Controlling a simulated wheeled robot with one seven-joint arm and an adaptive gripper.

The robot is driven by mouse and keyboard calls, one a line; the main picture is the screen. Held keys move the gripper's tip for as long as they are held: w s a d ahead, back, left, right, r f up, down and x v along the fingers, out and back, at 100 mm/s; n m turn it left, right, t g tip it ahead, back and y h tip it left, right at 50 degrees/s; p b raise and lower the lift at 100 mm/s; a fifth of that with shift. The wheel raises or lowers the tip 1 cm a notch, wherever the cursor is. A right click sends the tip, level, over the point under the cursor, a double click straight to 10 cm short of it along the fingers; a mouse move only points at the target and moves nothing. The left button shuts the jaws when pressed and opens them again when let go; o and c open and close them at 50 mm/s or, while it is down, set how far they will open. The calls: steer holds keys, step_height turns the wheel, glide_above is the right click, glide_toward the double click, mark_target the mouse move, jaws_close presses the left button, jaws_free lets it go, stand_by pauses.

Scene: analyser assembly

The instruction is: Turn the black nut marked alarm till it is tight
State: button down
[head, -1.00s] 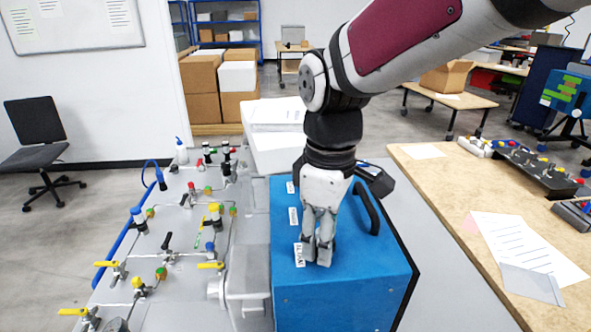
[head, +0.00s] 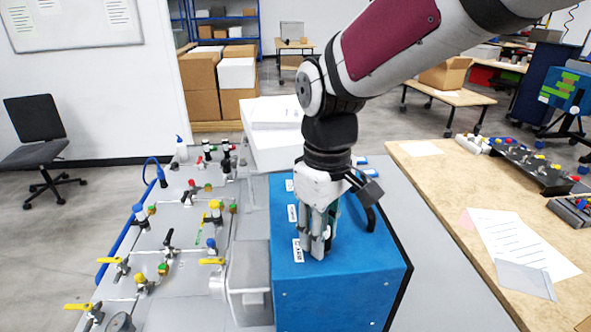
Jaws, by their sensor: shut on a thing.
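The blue analyser box (head: 340,290) stands on the grey bench, with several white labels along the left edge of its top. The label nearest the front (head: 298,250) is the alarm one; it is small and partly readable. My gripper (head: 318,252) points straight down at the box top, just right of that label. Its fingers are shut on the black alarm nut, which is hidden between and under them.
A black handle (head: 369,215) rises from the box top, just right of my gripper. A grey panel (head: 150,295) with valves and pipes lies to the left. A wooden table (head: 470,250) with papers stands to the right.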

steer(key=m+p, duration=0.1)
steer(key=m, duration=0.4)
steer(key=shift+s+r+p, duration=0.1)
steer(key=shift+p, duration=0.2)
steer(key=m+p, duration=0.1)
steer(key=m, duration=0.3)
steer(key=shift+m+p, duration=0.3)
steer(key=shift+m, duration=0.1)
steer(key=m+p, duration=0.2)
steer(key=m, duration=0.4)
steer(key=m+p, duration=0.2)
steer(key=m, duration=0.1)
steer(key=shift+m, duration=0.7)
steer(key=c, duration=1.4)
jaws_free()
